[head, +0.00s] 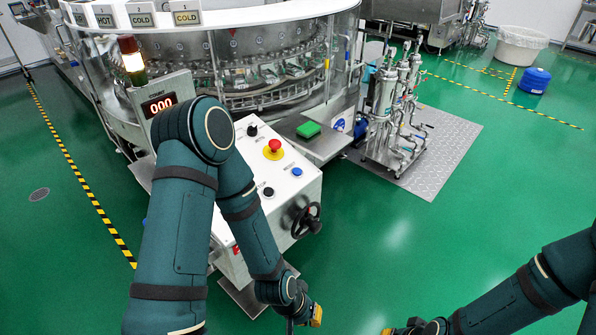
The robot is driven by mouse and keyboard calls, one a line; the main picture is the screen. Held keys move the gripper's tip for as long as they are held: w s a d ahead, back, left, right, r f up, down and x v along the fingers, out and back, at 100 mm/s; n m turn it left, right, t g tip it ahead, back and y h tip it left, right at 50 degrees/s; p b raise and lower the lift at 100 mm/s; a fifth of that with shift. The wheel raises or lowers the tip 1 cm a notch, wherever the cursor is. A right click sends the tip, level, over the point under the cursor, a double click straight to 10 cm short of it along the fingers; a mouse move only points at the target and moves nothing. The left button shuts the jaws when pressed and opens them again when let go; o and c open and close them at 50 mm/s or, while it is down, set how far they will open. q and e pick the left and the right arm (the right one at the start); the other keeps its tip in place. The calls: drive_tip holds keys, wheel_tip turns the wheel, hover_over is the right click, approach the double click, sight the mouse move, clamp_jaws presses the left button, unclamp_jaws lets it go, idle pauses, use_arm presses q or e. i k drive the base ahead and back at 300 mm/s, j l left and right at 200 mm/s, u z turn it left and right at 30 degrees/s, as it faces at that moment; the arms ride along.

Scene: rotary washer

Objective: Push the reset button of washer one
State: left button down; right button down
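Washer one (270,65) is a round machine with a clear guard. Its white control panel (240,170) stands at its front. On the panel are a red mushroom button on a yellow base (275,146), a blue button (297,172), a black button (268,192) and a black knob (252,130). I cannot read the labels, so which is the reset button is unclear. My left arm crosses the panel's left part. My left gripper (303,320) is low, below the panel's front, cut by the bottom edge. My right gripper (405,329) is mostly below the frame. Neither touches the panel.
A black handwheel (307,220) sticks out of the panel's lower right side. A display (158,104) reads 000 under a lit signal lamp (131,59). A green block (308,129) lies on a metal shelf. Pumps (392,110) stand behind right. Green floor right is open.

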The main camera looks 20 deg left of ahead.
sight(297, 171)
drive_tip(key=i+l+u, duration=0.15)
drive_tip(key=u, duration=0.3)
drive_tip(key=i+l+u, duration=0.2)
drive_tip(key=u, duration=0.2)
drive_tip(key=i+l+u, duration=0.2)
drive_tip(key=i+l, duration=0.15)
drive_tip(key=l, duration=0.25)
drive_tip(key=i+l+u, duration=0.1)
drive_tip(key=l, duration=0.2)
drive_tip(key=i+l, duration=0.2)
drive_tip(key=l, duration=0.15)
drive_tip(key=i+l, duration=0.15)
drive_tip(key=l, duration=0.2)
drive_tip(key=i+l, duration=0.2)
drive_tip(key=l, duration=0.15)
